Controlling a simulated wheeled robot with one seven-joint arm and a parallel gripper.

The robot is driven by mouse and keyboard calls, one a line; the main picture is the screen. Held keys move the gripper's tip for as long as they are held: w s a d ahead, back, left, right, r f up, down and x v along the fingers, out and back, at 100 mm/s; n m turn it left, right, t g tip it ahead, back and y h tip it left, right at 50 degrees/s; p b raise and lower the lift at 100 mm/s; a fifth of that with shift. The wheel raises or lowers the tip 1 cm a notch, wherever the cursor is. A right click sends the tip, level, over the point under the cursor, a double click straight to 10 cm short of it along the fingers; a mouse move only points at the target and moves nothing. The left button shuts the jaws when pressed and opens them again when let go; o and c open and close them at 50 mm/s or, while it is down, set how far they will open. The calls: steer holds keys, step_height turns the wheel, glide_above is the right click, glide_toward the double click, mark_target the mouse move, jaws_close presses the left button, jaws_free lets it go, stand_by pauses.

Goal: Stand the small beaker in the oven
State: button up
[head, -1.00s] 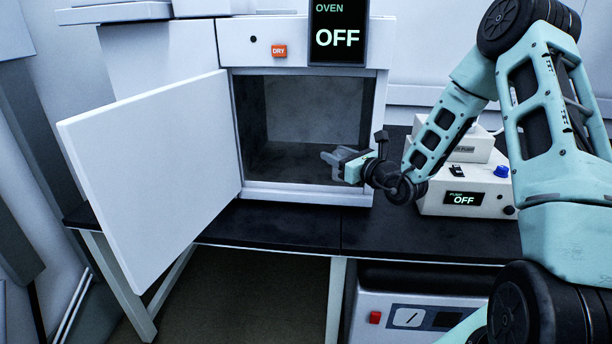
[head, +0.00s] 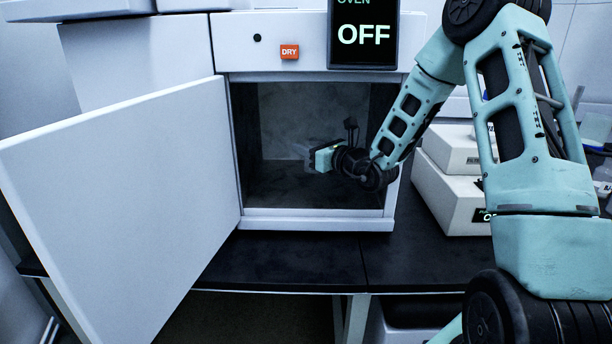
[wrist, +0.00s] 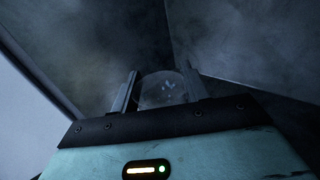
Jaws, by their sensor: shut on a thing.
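The oven (head: 300,225) stands on the black bench with its door (head: 120,200) swung wide open to the left. Its display reads OFF. My gripper (head: 310,157) is at the oven's opening, reaching into the dark chamber from the right, above the chamber floor. In the wrist view, its two fingers (wrist: 160,92) are shut on a clear small beaker (wrist: 162,88). In the head view the beaker is faint and hard to make out against the chamber. The wrist view shows grey chamber walls beyond it.
The open door blocks the left side. White pump boxes (head: 447,195) stand on the bench right of the oven, partly behind my arm. The chamber floor (head: 300,190) looks bare. An orange DRY button (head: 289,51) is above the opening.

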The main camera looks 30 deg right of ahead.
mark_target(310, 171)
step_height(310, 171, down, 7)
steer(key=shift+r, duration=0.1)
steer(key=shift+b, duration=0.3)
steer(key=shift+f, duration=0.2)
steer(key=o, duration=1)
steer(key=shift+r, duration=0.1)
